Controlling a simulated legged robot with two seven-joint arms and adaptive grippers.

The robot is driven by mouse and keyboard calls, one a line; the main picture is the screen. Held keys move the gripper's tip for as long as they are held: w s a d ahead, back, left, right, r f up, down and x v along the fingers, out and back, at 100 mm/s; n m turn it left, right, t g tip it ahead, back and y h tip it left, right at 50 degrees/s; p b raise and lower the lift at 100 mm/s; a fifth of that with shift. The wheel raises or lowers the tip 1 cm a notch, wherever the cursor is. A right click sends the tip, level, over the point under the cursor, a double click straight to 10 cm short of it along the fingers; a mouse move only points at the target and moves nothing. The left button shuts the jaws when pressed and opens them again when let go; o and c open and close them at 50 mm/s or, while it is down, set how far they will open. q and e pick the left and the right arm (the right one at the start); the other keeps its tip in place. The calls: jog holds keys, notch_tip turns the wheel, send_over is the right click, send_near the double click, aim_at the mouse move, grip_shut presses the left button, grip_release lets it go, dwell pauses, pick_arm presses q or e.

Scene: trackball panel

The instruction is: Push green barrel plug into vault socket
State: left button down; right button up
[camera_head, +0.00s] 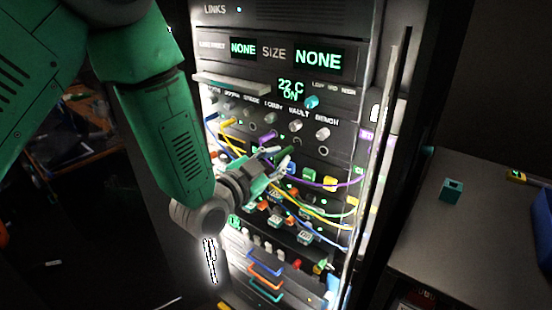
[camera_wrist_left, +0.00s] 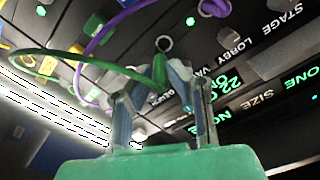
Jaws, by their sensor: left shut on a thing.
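The green barrel plug (camera_head: 285,155) is between the fingers of my left gripper (camera_head: 272,164), which is shut on it in front of the panel. In the left wrist view the plug (camera_wrist_left: 159,70) stands between the fingertips (camera_wrist_left: 158,84), its green cable trailing left. A dark round socket (camera_wrist_left: 164,43) lies just beyond the plug's end, apart from it in the picture. The VAULT label (camera_head: 299,113) is above a row of knobs and sockets; in the wrist view it is partly hidden by a finger. I cannot tell the exact depth gap. My right gripper is not in view.
Yellow, blue and purple cables loop across the panel below. A shelf lip (camera_head: 230,84) juts out above the knobs. A side table (camera_head: 480,220) holds a teal block (camera_head: 452,189).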

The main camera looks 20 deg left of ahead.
pick_arm(q)
jog(key=shift+w+a+f, duration=0.1)
jog(key=shift+w+a, duration=0.05)
jog(key=shift+a, duration=0.65)
jog(key=shift+d, duration=0.2)
jog(key=shift+w+d, duration=0.3)
jog(key=shift+w, duration=0.1)
jog(key=shift+s+a, duration=0.1)
jog(key=shift+a, duration=0.05)
jog(key=shift+s+a+b, duration=0.2)
jog(key=shift+b, duration=0.1)
jog(key=shift+s+d, duration=0.1)
jog(key=shift+d, duration=0.25)
